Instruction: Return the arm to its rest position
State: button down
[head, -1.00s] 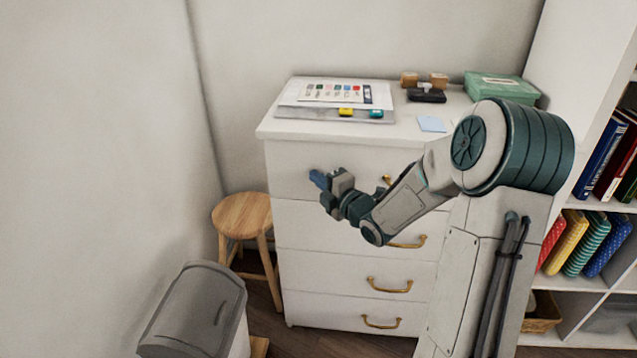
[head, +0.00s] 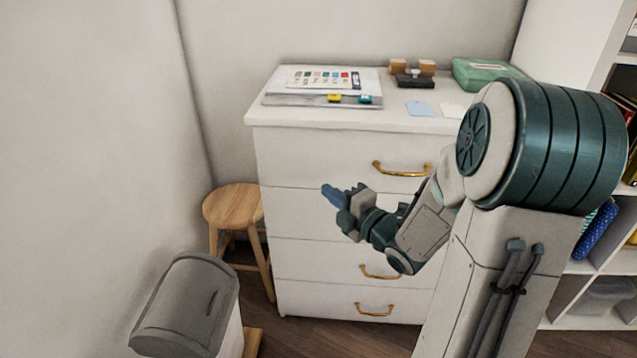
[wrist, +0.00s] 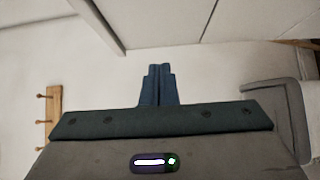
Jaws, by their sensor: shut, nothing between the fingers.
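My gripper (head: 330,194) is in front of the white drawer cabinet (head: 290,155), near its left side, with its blue fingers pointing to the upper left. In the wrist view its two blue fingers (wrist: 157,84) are together with nothing between them. My arm is folded, with the elbow large at the right of the head view. All the cabinet drawers whose fronts show look closed. The gripper is apart from the cabinet handles. Part of the cabinet front is hidden behind my arm.
A wooden stool (head: 232,207) and a grey-lidded bin (head: 186,305) stand left of the cabinet. On its top are a printed sheet (head: 318,79), a green box (head: 486,72) and a dark stamp-like item (head: 412,80). A white bookshelf (head: 550,50) stands at right.

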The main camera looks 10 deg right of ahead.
jog(key=s+d+r+m+g+h+p, duration=0.2)
jog(key=r+m+g+h+p, duration=0.1)
jog(key=r+m+h+p, duration=0.3)
jog(key=s+d+r+m+g+h+p, duration=0.3)
jog(key=r+m+p, duration=0.2)
jog(key=m+p, duration=0.2)
jog(key=s+a+r+m+g+p, duration=0.3)
jog(key=s+r+m+p, duration=0.1)
jog(key=s, duration=0.4)
jog(key=s+a+r+m+g+p, duration=0.3)
jog(key=s+r+m+g+p, duration=0.1)
jog(key=s, duration=0.4)
notch_tip(320, 180, up, 2)
jog(key=m+p, duration=0.1)
jog(key=m, duration=0.1)
jog(key=shift+s+r+m+y, duration=0.25)
jog(key=shift+s+m+y, duration=0.05)
jog(key=shift+s+y, duration=0.1)
jog(key=shift+a, duration=0.1)
